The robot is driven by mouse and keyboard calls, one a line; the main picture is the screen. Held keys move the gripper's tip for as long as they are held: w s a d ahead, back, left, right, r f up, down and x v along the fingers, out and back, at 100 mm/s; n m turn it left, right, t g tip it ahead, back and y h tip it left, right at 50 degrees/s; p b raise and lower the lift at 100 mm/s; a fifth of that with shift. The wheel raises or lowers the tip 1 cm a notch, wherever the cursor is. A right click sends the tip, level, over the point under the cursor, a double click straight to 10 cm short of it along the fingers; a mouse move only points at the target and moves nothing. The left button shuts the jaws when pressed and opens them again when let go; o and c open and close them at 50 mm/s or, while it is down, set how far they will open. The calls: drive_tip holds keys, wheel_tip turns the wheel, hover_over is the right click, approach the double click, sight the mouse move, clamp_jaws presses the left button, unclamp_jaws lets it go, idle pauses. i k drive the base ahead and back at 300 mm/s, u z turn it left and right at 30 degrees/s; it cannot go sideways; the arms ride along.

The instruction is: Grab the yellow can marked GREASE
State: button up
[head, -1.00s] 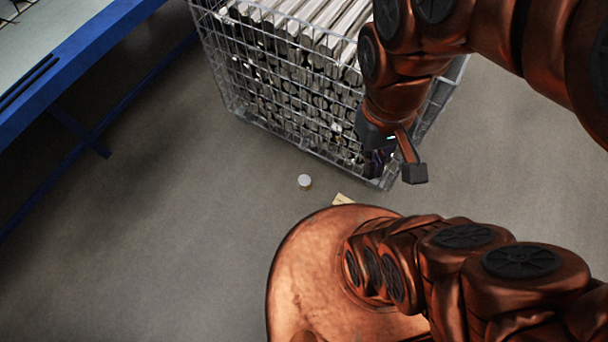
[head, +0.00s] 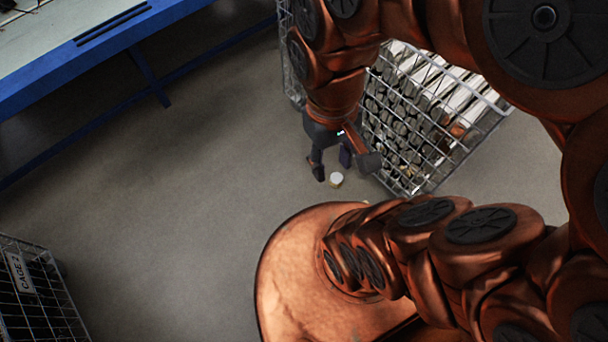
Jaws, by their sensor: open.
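A small can (head: 336,181) with a pale, whitish top stands on the grey floor beyond my copper base. Only a thin yellowish strip of its side shows, and no marking can be read. My gripper (head: 332,165) points down beside the can, with its dark fingers apart and empty.
A wire cage (head: 430,130) full of metal tubes stands close to the right of the can. A blue bench (head: 100,45) is at upper left. Another cage with a CAGE sign (head: 20,272) is at lower left. The floor between them is clear.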

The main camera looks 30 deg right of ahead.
sight(336, 179)
drive_tip(key=u, duration=1.5)
drive_tip(key=i, duration=0.95)
drive_tip(key=z, duration=2.7)
